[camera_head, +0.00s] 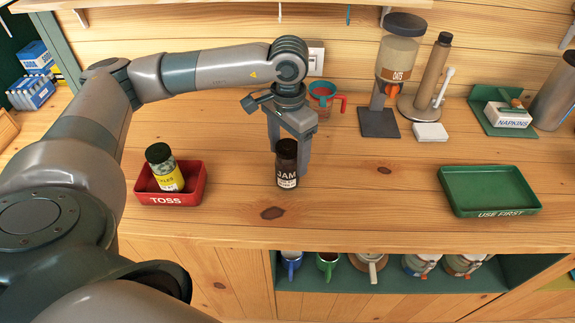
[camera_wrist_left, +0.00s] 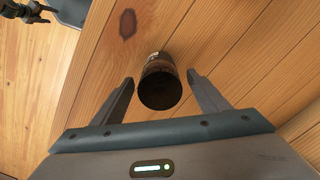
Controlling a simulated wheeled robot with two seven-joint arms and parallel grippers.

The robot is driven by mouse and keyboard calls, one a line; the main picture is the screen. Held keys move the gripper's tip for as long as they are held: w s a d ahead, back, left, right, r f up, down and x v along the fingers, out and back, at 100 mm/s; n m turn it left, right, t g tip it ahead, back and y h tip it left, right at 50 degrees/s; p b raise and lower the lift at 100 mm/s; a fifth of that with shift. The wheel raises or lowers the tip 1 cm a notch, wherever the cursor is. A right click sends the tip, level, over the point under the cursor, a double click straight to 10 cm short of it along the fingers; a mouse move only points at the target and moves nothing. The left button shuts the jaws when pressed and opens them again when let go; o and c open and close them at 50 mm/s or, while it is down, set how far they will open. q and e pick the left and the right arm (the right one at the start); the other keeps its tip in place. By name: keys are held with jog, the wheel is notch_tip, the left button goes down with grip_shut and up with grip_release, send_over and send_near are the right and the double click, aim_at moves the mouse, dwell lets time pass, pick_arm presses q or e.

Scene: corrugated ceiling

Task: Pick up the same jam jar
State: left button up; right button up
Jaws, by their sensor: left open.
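A dark jam jar (camera_head: 287,166) with a black lid and a "JAM" label stands upright on the wooden counter, in the middle of the head view. My left gripper (camera_head: 290,150) is above and around it, fingers pointing down, open. In the left wrist view the jar (camera_wrist_left: 160,82) shows lid-first between the two fingertips of the left gripper (camera_wrist_left: 160,88), with a gap on each side. The jar hides part of the fingers in the head view.
A red "TOSS" tray (camera_head: 172,198) holding a yellow-labelled jar (camera_head: 165,170) is at left. A green "USE FIRST" tray (camera_head: 488,190) is at right. A red-handled measuring cup (camera_head: 323,95) and an oats dispenser (camera_head: 396,60) stand behind. The counter between jar and green tray is clear.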

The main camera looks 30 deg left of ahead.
pick_arm(q)
jog(key=shift+s+f+p, duration=0.1)
jog(key=shift+f+p, duration=0.55)
notch_tip(320, 180, down, 3)
jog(key=shift+r+p, duration=0.1)
jog(key=shift+p, duration=0.55)
jog(key=shift+a+f, duration=0.1)
jog(key=shift+f, duration=0.3)
jog(key=shift+c, duration=0.6)
jog(key=c, duration=1.4)
jog(key=shift+o, duration=0.2)
jog(key=shift+r, duration=0.15)
